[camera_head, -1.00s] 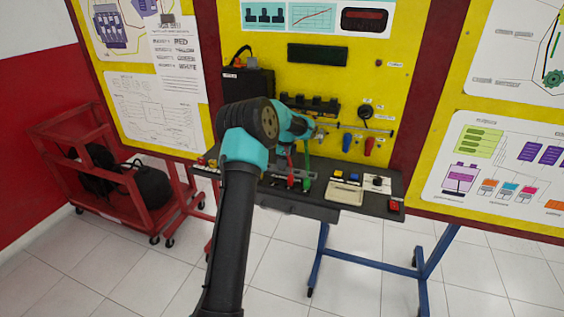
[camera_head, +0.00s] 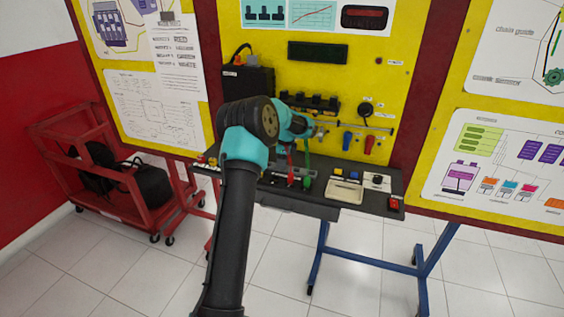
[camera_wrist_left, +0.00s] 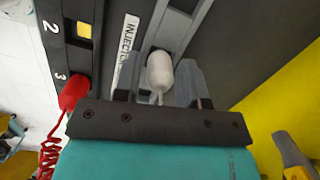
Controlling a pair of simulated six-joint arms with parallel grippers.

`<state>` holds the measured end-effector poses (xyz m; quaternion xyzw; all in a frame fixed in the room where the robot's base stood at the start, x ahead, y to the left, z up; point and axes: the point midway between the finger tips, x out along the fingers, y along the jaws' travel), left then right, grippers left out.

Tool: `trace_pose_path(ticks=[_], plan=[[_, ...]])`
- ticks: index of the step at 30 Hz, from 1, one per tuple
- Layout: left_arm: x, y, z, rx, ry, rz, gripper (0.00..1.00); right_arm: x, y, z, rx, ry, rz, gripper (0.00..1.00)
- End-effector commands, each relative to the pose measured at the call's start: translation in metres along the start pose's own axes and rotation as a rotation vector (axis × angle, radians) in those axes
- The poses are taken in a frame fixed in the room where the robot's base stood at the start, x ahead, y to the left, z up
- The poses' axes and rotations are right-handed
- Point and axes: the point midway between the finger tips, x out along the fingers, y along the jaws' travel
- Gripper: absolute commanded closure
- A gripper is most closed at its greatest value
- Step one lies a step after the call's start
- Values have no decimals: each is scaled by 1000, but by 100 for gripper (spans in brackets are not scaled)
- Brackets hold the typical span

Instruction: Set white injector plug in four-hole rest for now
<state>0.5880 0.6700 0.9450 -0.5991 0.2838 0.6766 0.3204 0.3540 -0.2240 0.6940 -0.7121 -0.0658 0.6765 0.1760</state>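The white injector plug (camera_wrist_left: 160,72) is in the left wrist view, its pale lead running toward the camera. It is between the two grey fingers of my left gripper (camera_wrist_left: 160,82), which appear to press on its sides. Its far end is over a light grey strip (camera_wrist_left: 178,32) with dark openings; I cannot tell whether it sits in one. A label beginning "INJECTOR" (camera_wrist_left: 127,45) is beside the strip. In the head view my left gripper (camera_head: 318,131) is mostly hidden behind its wrist, at the yellow panel. I cannot single out the four-hole rest. My right gripper is not in view.
A red plug (camera_wrist_left: 73,92) with a coiled lead is by number 3 on a numbered strip. The dark bench (camera_head: 325,206) holds a beige tray (camera_head: 344,192) and small coloured parts. Blue (camera_head: 347,140) and red (camera_head: 369,144) handles hang right of my gripper.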

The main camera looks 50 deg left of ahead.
Motion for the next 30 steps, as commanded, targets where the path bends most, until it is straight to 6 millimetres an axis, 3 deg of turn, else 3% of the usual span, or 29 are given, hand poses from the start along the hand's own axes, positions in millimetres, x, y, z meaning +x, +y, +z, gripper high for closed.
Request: trace_pose_path(ticks=[24,30], plan=[[-50,0,1,0,0,-1,62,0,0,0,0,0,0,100],[-54,0,1,0,0,-1,62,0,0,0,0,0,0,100]])
